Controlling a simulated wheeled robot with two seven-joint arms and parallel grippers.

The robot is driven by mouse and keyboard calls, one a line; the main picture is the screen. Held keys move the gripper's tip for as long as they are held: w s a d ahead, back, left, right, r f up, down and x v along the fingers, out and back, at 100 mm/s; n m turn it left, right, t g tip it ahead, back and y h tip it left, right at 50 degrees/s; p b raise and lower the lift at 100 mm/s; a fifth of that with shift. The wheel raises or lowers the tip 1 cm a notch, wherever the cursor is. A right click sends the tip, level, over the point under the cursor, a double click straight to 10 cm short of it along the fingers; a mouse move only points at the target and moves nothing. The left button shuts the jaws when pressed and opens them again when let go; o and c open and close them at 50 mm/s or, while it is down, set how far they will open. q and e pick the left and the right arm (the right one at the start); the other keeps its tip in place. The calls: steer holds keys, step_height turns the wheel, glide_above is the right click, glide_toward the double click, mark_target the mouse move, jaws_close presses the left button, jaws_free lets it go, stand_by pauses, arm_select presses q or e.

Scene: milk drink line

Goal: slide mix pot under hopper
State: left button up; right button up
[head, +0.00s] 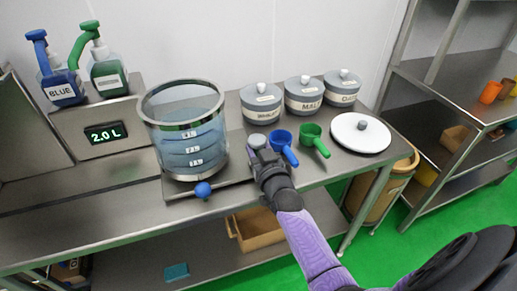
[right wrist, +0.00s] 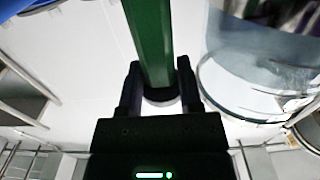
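A clear cylindrical vessel with metal rims and level marks (head: 186,130), which I take to be the mix pot, stands upright on the steel counter. A blue ball knob (head: 203,189) is at its front. I cannot make out a hopper. My right gripper (head: 262,152) is low over the counter, right of the pot and beside a small grey cup (head: 257,141). The pot's rim (right wrist: 218,95) is at right there. My left gripper is out of view.
A blue scoop (head: 282,141) and green scoop (head: 312,134) lie just right of the gripper. Lidded grey canisters (head: 304,99) stand behind, a white lid (head: 360,133) at right. A 2.0 L display (head: 105,133) and blue and green pump bottles (head: 108,72) are at left.

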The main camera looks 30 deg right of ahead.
jaws_close()
stand_by(1.1)
